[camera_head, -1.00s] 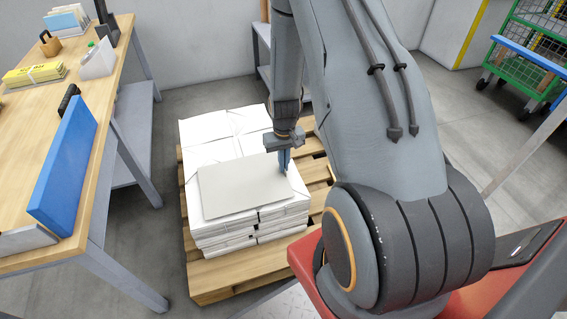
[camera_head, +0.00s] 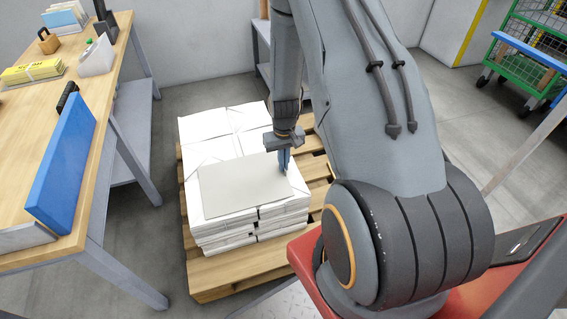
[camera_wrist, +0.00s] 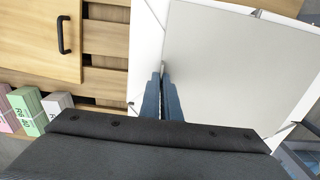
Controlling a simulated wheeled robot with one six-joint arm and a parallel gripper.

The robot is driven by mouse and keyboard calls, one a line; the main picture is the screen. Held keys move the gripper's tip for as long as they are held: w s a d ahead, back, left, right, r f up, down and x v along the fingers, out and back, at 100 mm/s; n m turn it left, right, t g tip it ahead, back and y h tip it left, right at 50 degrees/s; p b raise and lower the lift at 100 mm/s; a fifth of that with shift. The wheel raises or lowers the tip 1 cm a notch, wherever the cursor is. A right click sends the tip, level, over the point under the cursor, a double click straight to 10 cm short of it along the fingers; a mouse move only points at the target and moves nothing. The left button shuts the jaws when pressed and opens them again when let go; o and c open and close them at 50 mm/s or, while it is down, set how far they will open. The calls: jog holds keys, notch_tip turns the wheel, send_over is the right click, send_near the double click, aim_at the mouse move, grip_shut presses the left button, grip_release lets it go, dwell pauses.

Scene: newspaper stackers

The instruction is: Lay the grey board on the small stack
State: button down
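The thin grey board (camera_head: 240,187) lies nearly flat over the front of the white paper stacks (camera_head: 225,232) on the pallet. My gripper (camera_head: 285,160) is at the board's right edge, pointing down. In the wrist view, my gripper's blue fingers (camera_wrist: 163,98) are close together with the edge of the grey board (camera_wrist: 245,65) between them. White paper shows beneath the board. I cannot tell whether the board rests fully on the paper or is held just above it. Which pile is the small stack is not clear.
The wooden pallet (camera_head: 232,276) carries the paper. A wooden table (camera_head: 110,90) with a blue panel (camera_head: 62,165) stands at the left. A green wire cart (camera_head: 530,55) is at the far right. Coloured bundles (camera_wrist: 28,105) show at the wrist view's left.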

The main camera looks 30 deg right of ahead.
jog(key=c, duration=1.9)
grip_release()
